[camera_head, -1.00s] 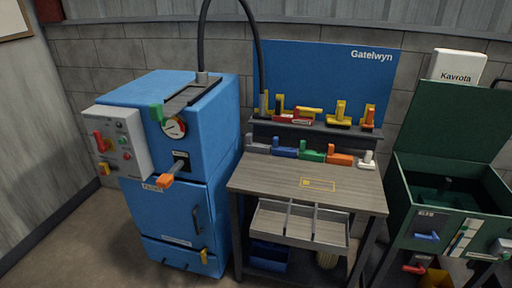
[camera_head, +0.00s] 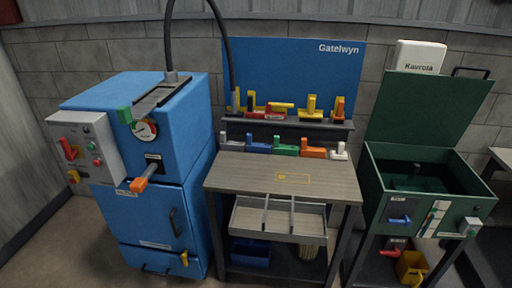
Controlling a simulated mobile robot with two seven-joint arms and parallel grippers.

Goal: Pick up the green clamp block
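A green block (camera_head: 286,147) with an upright part stands in a row of similar coloured blocks at the back of the wooden workbench (camera_head: 230,175) in the head view. A blue block (camera_head: 258,146) is on its left and an orange block (camera_head: 314,152) on its right. Neither of my grippers is in view.
The blue machine (camera_head: 180,130), with an orange-tipped handle (camera_head: 139,184) sticking out, stands left of the bench. An open drawer (camera_head: 278,222) projects below the bench top. A green open-lidded bin (camera_head: 440,170) stands at right. The front bench top is clear.

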